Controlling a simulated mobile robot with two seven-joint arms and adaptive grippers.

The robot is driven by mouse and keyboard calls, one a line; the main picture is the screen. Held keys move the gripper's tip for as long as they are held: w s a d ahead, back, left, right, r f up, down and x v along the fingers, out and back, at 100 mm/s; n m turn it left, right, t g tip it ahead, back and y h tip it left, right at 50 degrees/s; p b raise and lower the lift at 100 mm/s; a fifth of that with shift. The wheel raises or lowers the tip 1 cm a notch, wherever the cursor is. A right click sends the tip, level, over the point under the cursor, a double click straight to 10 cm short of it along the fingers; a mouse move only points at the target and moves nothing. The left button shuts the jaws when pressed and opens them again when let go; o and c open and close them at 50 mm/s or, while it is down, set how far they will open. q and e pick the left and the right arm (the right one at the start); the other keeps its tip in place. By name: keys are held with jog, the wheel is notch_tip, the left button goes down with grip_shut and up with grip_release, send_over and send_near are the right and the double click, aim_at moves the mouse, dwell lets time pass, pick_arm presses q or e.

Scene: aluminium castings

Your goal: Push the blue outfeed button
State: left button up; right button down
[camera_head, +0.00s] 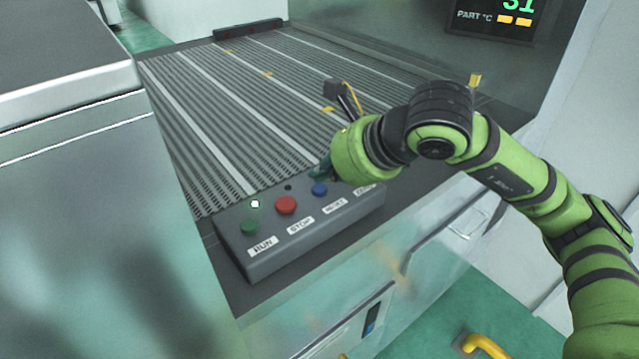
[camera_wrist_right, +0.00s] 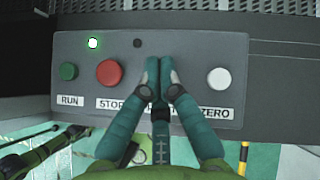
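The blue button (camera_head: 320,189) is on a grey control box (camera_head: 300,238) at the near end of a conveyor. It is right of the red button (camera_head: 286,205), above a label that seems to read RESET. My right gripper (camera_head: 322,171) points down by the blue button in the head view, mostly hidden by its own wrist. In the right wrist view its teal fingers (camera_wrist_right: 158,66) are together, with nothing seen between them. They cover the place between the red and white buttons, hiding the blue button. Contact cannot be told. My left gripper is not in view.
A green button (camera_head: 250,227) over RUN is at the box's left end, near a lit lamp (camera_head: 255,204). A white button (camera_wrist_right: 219,79) over ZERO is right of the fingers. The slatted conveyor (camera_head: 215,115) lies behind. A grey cabinet (camera_head: 75,200) stands at left.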

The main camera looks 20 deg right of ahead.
aim_at(324, 190)
jog(key=shift+r, duration=0.1)
jog(key=shift+r+p, duration=1.45)
jog(key=shift+r, duration=1.05)
jog(key=shift+f, duration=0.1)
